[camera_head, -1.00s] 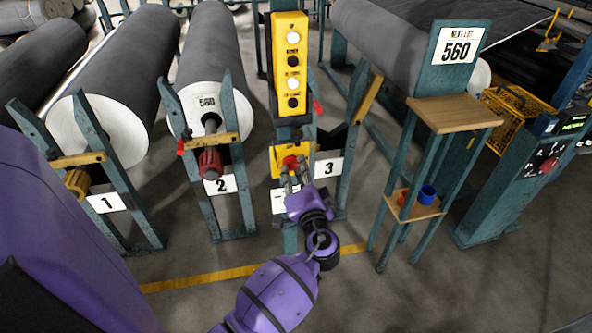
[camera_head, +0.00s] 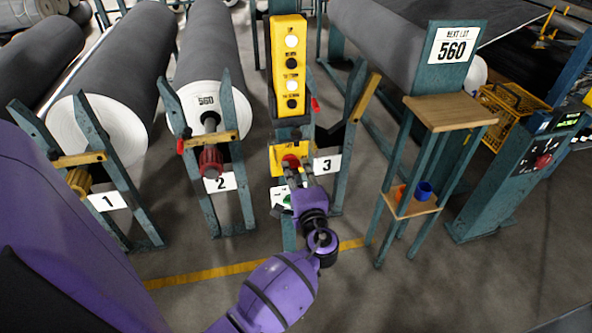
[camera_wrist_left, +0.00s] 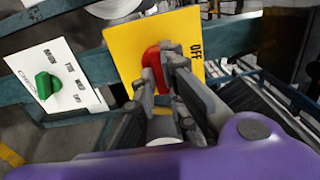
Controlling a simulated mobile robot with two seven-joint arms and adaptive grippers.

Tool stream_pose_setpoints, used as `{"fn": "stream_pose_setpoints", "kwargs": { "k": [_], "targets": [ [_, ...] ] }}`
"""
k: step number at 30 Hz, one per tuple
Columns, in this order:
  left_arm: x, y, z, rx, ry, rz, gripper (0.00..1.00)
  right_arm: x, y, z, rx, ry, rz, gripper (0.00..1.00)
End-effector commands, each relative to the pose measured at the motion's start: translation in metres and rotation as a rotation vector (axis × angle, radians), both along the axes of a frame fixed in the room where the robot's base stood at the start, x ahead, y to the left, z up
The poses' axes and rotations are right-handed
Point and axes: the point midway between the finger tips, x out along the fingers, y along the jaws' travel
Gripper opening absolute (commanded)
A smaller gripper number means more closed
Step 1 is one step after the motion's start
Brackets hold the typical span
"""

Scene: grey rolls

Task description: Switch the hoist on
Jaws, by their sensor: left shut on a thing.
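The red switch handle (camera_head: 290,161) sits on a yellow plate (camera_head: 276,154) on the post below the yellow button box (camera_head: 274,62). In the left wrist view the red handle (camera_wrist_left: 152,62) stands out from the yellow plate (camera_wrist_left: 124,48), and the word OFF shows on the plate beside it. My left gripper (camera_head: 293,172) is shut on the red handle; its grey fingers (camera_wrist_left: 160,72) lie along both sides of it and hide part. My right gripper is not in view.
A white plate with a green knob (camera_wrist_left: 47,85) is mounted beside the yellow plate. Large grey rolls (camera_head: 115,75) on numbered stands are at the left. A narrow stand with a wooden top (camera_head: 450,110) is at the right. Open floor lies in front.

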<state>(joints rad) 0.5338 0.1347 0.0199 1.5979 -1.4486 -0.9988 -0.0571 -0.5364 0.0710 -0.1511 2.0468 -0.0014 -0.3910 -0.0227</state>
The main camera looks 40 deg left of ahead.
Motion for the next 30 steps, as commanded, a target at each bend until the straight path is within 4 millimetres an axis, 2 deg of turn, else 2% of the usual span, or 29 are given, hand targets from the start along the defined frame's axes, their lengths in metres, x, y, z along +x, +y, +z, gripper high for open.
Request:
{"fn": "stream_pose_setpoints", "kwargs": {
  "k": [11,12,16,26,30],
  "targets": [
    [0.0,-0.001,0.0,0.006,0.005,-0.002,0.0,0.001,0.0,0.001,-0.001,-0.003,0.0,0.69],
    [0.0,-0.001,0.0,0.006,0.005,-0.002,0.13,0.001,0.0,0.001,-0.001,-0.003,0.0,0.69],
    [0.0,0.0,0.0,0.005,0.005,-0.002,0.3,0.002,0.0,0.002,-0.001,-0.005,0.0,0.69],
    [-0.001,-0.002,-0.001,0.004,0.005,-0.001,0.3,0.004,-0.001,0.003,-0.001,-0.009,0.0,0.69],
    [-0.011,-0.013,-0.001,0.002,0.005,-0.001,0.3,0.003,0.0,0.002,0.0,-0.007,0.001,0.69]
  ]
}}
